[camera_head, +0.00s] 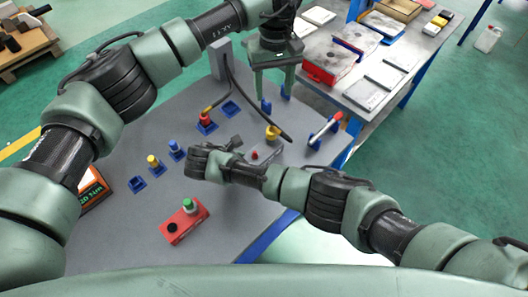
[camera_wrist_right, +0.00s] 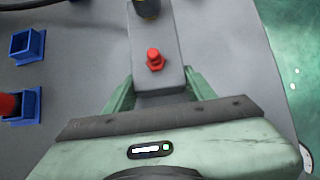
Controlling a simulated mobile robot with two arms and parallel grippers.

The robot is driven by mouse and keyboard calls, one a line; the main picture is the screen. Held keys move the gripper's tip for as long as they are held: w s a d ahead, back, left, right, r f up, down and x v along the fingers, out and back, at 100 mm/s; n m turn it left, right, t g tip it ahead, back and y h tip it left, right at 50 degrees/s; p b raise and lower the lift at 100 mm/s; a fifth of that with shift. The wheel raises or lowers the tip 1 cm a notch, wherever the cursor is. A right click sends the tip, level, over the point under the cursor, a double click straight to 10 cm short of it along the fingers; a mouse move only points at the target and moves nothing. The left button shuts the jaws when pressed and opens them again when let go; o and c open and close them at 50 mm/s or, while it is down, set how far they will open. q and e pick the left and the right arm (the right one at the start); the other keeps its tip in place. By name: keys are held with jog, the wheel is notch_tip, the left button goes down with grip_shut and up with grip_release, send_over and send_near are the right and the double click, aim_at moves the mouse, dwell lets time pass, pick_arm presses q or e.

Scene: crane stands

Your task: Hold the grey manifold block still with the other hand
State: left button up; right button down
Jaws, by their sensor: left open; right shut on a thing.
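The grey manifold block (camera_head: 267,154) lies on the grey table in the head view, partly hidden by my right arm. In the right wrist view the block (camera_wrist_right: 158,32) runs up from between the green fingers of my right gripper (camera_wrist_right: 158,92), which is shut on its near end. A red hex plug (camera_wrist_right: 154,60) sits on the block's top, with a dark and yellow fitting (camera_wrist_right: 147,8) farther along. The right fingers are mostly hidden in the head view. My left gripper (camera_head: 272,88) is open and empty, pointing down above the table's far side, apart from the block.
A dark hose (camera_head: 258,110) curves down from a grey post (camera_head: 221,60) toward the block. Blue holders (camera_head: 231,109) and coloured fittings (camera_head: 153,162) stand left. A red box with a green button (camera_head: 189,206) is in front. A side table (camera_head: 423,55) with trays stands right.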

jog(key=shift+c, duration=2.2)
grip_release()
jog(key=v, duration=0.7)
jog(key=shift+s+a+r, duration=0.1)
jog(key=shift+a+r, duration=0.05)
jog(key=shift+r, duration=0.1)
